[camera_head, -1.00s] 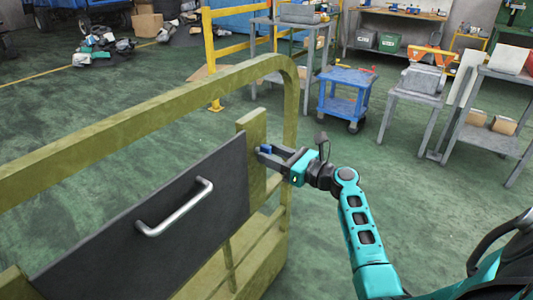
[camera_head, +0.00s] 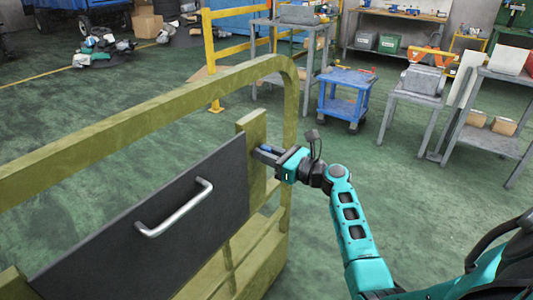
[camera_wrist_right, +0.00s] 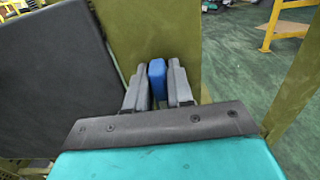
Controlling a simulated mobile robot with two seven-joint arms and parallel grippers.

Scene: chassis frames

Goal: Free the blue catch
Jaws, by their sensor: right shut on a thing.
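The blue catch (camera_wrist_right: 157,80) sits at the edge of a dark grey panel (camera_head: 150,225) on an olive-green frame (camera_head: 160,118). In the right wrist view it stands between the two dark fingers of my right gripper (camera_wrist_right: 157,88), which is shut on it. In the head view my right gripper (camera_head: 268,154) reaches in from the right to the olive post (camera_head: 255,135), and only a little blue of the catch (camera_head: 266,147) shows. The panel carries a silver bar handle (camera_head: 176,208). My left gripper is not in view.
The olive frame's top rail curves down just beyond the catch. Behind stand a blue cart (camera_head: 345,95), grey tables (camera_head: 412,92) and a yellow railing (camera_head: 207,58). Green floor (camera_head: 110,115) lies open behind the frame.

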